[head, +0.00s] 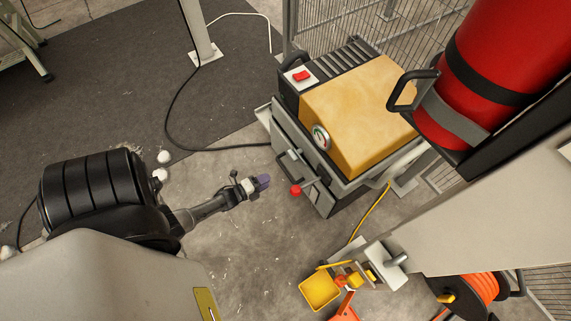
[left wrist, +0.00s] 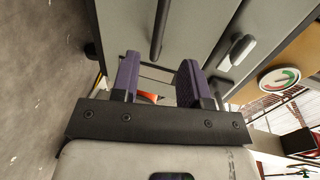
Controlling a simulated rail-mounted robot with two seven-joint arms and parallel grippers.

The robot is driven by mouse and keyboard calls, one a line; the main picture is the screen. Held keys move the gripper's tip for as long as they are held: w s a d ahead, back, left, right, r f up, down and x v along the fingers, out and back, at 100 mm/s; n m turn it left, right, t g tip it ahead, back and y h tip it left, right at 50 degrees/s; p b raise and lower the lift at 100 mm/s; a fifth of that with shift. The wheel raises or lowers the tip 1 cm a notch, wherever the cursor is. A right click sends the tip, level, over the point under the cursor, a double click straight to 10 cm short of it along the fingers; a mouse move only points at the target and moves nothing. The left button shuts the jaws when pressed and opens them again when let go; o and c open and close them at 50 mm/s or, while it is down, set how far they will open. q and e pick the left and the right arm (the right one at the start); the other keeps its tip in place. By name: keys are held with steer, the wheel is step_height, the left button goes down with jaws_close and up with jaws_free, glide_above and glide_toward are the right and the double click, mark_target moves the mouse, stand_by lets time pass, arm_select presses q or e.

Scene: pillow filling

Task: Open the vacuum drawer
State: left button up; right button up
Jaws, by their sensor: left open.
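The vacuum machine is a grey cabinet with a yellowish top (head: 362,105). The drawer front (head: 290,140) is on its grey left side and looks flush. A dark bar handle (head: 285,166) sits on that side, and a dark bar (left wrist: 160,30) also shows in the left wrist view. My left gripper (head: 264,181), with purple fingers, is in front of that side, a little short of the handle. In the left wrist view its fingers (left wrist: 158,72) are apart with nothing gripped, and the bar lies beyond them. My right gripper is not in view.
A round gauge (head: 321,137) and a red knob (head: 295,190) are on the machine's front. A red cylinder (head: 500,60) stands at the right. A yellow bin (head: 319,291) is on the floor below. A black cable (head: 200,148) runs behind; the floor between is mostly clear.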

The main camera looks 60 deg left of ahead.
mark_target(286, 170)
arm_select(q)
steer(key=shift+b+x, duration=2.1)
steer(key=shift+x, duration=3.2)
jaws_close()
